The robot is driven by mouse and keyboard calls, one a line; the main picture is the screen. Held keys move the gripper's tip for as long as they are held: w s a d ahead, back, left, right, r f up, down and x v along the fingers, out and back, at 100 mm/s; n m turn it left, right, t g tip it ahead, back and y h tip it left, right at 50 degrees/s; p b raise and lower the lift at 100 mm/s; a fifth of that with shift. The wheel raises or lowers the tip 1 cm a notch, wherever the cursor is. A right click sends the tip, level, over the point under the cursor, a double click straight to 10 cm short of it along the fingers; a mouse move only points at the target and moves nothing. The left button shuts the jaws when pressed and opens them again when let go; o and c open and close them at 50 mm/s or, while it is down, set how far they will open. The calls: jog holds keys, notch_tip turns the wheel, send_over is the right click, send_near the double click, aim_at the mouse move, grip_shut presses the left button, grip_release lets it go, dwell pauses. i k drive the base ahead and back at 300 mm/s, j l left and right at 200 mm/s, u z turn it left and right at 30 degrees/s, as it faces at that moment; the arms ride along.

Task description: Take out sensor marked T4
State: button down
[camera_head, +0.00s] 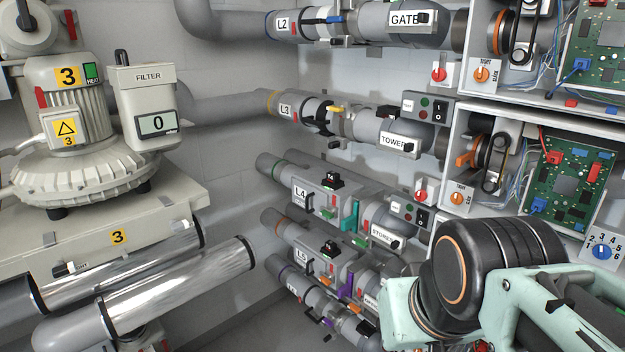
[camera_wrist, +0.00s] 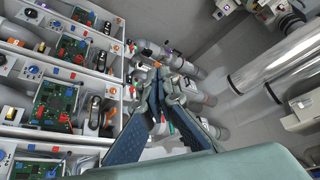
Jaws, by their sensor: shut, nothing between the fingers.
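I cannot read a T4 mark on any part in either view, so I cannot tell which sensor it is. In the head view, tube L4 (camera_head: 300,190) carries a small black box with a red tag (camera_head: 332,180), a teal clip (camera_head: 350,216) and a green tab. Tube L5 (camera_head: 308,252) below has a similar black box (camera_head: 329,248) and a purple clip (camera_head: 346,287). My gripper (camera_wrist: 157,92) shows in the wrist view, shut and empty, in front of the tubes; its fingers hide part of them. In the head view my arm fills the lower right and the fingers do not show.
Tube L3 (camera_head: 305,108) and tube L2 (camera_head: 300,24) run above L4. Open cabinets with green circuit boards (camera_head: 566,183) stand at the right. A blower motor (camera_head: 70,120) and shiny pipes (camera_head: 175,290) stand at the left. Clear floor (camera_head: 240,322) shows between pipes and tubes.

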aim_at(332, 177)
jog(key=i+l, duration=0.1)
jog(key=i, duration=0.45)
jog(key=i+l+u, duration=0.15)
jog(key=i, duration=0.35)
jog(key=i+l, duration=0.15)
jog(key=i, duration=0.4)
